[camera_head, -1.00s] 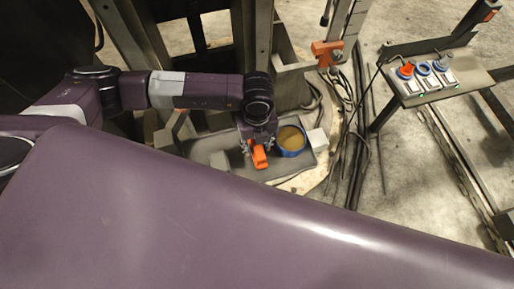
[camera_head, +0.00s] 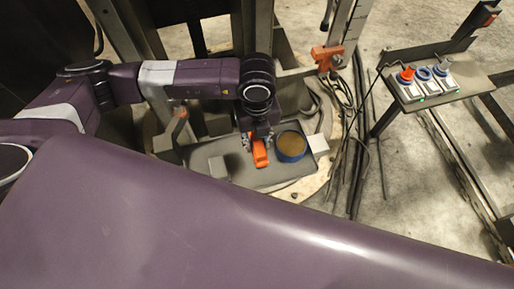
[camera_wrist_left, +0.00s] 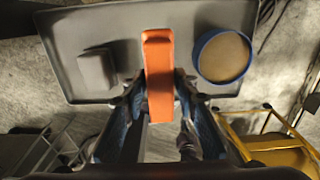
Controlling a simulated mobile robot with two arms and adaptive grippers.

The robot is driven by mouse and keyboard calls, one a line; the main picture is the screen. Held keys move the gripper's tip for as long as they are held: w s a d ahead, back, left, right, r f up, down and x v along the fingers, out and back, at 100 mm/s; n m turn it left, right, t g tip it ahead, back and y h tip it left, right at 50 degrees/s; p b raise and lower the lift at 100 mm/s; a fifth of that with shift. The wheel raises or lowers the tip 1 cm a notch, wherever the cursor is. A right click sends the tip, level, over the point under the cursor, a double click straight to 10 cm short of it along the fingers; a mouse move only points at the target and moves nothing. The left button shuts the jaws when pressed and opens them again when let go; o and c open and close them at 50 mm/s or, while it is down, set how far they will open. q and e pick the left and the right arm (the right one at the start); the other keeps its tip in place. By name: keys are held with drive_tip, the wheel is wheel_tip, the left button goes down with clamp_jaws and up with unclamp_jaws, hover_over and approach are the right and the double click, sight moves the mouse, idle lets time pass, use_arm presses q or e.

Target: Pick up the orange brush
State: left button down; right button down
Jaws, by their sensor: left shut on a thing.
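The orange brush (camera_head: 260,153) is at my left gripper in the head view, over the grey tray. It also shows in the left wrist view (camera_wrist_left: 158,75), long and upright in the picture, between the two fingers. My left gripper (camera_head: 257,140) points down and is shut on the brush; its fingers also show in the left wrist view (camera_wrist_left: 158,100). I cannot tell whether the brush touches the tray. My right gripper is not in either view.
The grey tray (camera_head: 245,178) also holds a blue round tub (camera_head: 291,146) with tan contents and a grey block (camera_head: 217,167). A pale block (camera_head: 319,144) is at its right edge. Dark cables and a control panel (camera_head: 430,88) are to the right. My large purple body part fills the foreground.

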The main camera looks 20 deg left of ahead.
sight(257, 140)
use_arm(q)
wheel_tip(257, 140, up, 14)
drive_tip(key=b, duration=0.1)
drive_tip(key=shift+b, duration=0.35)
drive_tip(key=c, duration=2)
unclamp_jaws()
drive_tip(key=shift+c, duration=0.2)
drive_tip(key=c, duration=0.5)
